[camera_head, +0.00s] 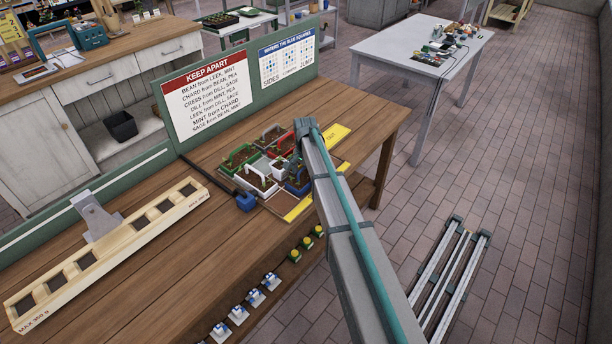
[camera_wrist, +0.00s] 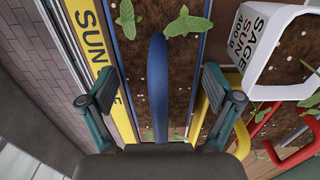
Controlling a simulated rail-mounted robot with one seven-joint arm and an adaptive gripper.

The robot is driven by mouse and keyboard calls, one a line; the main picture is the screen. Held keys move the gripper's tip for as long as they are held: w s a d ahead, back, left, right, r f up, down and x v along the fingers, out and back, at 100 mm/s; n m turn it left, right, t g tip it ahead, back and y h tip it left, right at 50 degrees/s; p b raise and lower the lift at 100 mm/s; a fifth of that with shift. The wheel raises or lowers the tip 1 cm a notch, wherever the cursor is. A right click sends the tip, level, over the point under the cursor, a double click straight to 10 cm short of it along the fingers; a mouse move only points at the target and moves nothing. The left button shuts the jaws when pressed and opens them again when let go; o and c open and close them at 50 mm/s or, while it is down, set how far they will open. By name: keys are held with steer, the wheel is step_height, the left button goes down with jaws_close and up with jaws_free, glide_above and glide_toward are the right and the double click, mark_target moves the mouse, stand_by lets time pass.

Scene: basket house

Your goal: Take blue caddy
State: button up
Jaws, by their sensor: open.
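The blue caddy (camera_head: 299,187) stands in the cluster of small planters on the wooden bench, partly hidden by my arm in the head view. In the wrist view the blue caddy (camera_wrist: 204,52) holds dark soil and green seedlings, and its arched blue handle (camera_wrist: 158,85) runs up the middle. My gripper (camera_wrist: 159,86) is open, with one finger on each side of the handle. Gaps show between both fingers and the handle. In the head view the fingertips are hidden behind my arm.
Green (camera_head: 238,160), red (camera_head: 270,137) and white (camera_head: 254,183) planters crowd beside it. A white planter marked SAGE (camera_wrist: 249,45) and yellow and red handles lie close at right in the wrist view. A slotted wooden rack (camera_head: 105,252) lies on the bench at left.

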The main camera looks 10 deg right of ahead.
steer(key=shift+f, duration=0.15)
steer(key=c, duration=1)
steer(key=shift+c, duration=0.7)
